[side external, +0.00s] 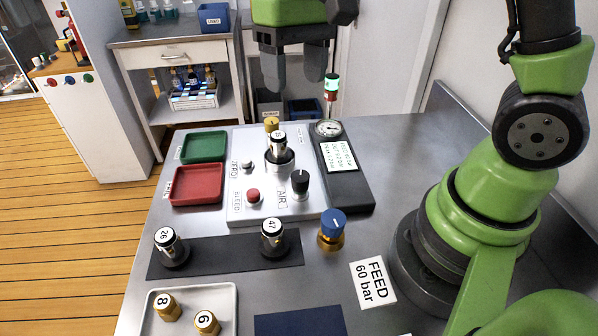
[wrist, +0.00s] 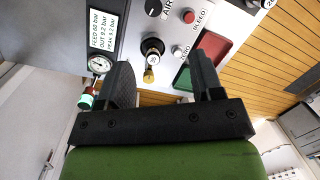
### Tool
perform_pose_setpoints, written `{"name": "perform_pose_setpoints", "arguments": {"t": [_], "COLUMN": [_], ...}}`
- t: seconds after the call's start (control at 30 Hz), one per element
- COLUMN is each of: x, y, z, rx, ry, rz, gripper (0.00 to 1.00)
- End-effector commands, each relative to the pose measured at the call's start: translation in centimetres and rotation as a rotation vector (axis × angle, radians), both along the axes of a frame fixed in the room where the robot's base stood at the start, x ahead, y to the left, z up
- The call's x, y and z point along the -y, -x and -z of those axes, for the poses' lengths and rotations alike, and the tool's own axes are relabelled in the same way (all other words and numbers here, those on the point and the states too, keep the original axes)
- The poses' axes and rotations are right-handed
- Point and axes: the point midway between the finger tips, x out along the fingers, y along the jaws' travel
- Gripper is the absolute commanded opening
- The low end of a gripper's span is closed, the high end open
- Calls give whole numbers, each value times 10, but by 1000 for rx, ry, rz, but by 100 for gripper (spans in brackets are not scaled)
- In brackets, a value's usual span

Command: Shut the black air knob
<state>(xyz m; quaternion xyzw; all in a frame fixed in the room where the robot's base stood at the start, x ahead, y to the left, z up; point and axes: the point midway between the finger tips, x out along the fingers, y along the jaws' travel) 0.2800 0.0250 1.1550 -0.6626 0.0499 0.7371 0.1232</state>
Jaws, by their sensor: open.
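The black air knob (side external: 300,184) stands on the grey panel (side external: 240,211) beside the AIR label, with a white mark on top. It is partly cut off at the top edge of the wrist view (wrist: 153,8). My gripper (side external: 294,78) is open and empty, high above the far end of the panel and well apart from the knob. Its two black fingers also show in the wrist view (wrist: 162,78), on either side of a brass fitting (wrist: 149,75) lying below them.
A black-and-silver cylinder (side external: 278,148) stands upright on the panel, near the knob. A red bleed button (side external: 253,195), a gauge (side external: 328,128) and a lit green lamp (side external: 331,84) are close by. A blue-topped brass valve (side external: 332,228) stands in front; red (side external: 197,184) and green (side external: 203,147) trays lie left.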

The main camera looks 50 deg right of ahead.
Motion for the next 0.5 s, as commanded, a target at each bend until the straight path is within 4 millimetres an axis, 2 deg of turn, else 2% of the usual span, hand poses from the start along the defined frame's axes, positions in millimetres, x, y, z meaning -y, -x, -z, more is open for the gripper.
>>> {"name": "perform_pose_setpoints", "arguments": {"t": [0.03,0.2,0.3,0.5], "x": [0,1,1,1], "y": [-8,-22,-25,-24], "z": [18,64,81,97], "rx": [-62,-206,-257,-292], "ry": [4,17,22,23], "rz": [-11,-38,-45,-52], "gripper": [60,60,60,60]}}
